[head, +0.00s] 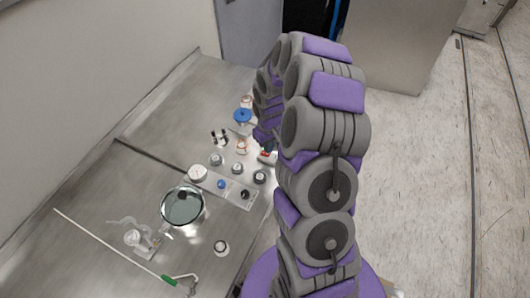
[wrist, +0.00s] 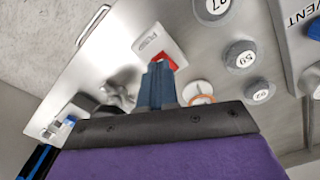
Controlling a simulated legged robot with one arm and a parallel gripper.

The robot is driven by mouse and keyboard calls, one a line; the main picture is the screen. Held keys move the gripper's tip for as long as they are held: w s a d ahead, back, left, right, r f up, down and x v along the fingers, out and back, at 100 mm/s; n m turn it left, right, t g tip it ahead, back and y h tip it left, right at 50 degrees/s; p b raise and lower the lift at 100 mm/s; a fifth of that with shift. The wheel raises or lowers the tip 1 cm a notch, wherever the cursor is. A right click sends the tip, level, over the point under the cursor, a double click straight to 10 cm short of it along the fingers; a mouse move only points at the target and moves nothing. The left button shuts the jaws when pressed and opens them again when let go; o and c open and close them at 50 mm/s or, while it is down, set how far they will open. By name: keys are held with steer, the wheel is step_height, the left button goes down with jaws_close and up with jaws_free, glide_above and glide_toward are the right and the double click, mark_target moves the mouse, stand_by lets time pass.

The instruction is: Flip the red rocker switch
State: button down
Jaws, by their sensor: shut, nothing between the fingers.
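The red rocker switch (wrist: 167,61) sits on a small white lettered plate (wrist: 157,43) on the metal panel in the wrist view. In the head view the red switch (head: 264,155) is a tiny spot beside my arm, partly hidden. My gripper (wrist: 157,66) is shut and empty, its two blue-grey fingers side by side. The fingertips lie over the lower left part of the switch in the wrist view and hide some of it. I cannot tell whether they touch it. Which way the rocker is tilted is unclear.
Grey numbered knobs (wrist: 239,54) stand right of the switch, and a round white gauge (wrist: 198,92) is close to my fingers. In the head view, a blue handwheel (head: 242,115), a glass-topped round vessel (head: 182,206) and a green-gripped rod (head: 168,280) are on the bench.

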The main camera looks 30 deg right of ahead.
steer(key=shift+f, duration=0.9)
stand_by(0.7)
steer(key=shift+r+p, duration=1.15)
steer(key=shift+r, duration=2.35)
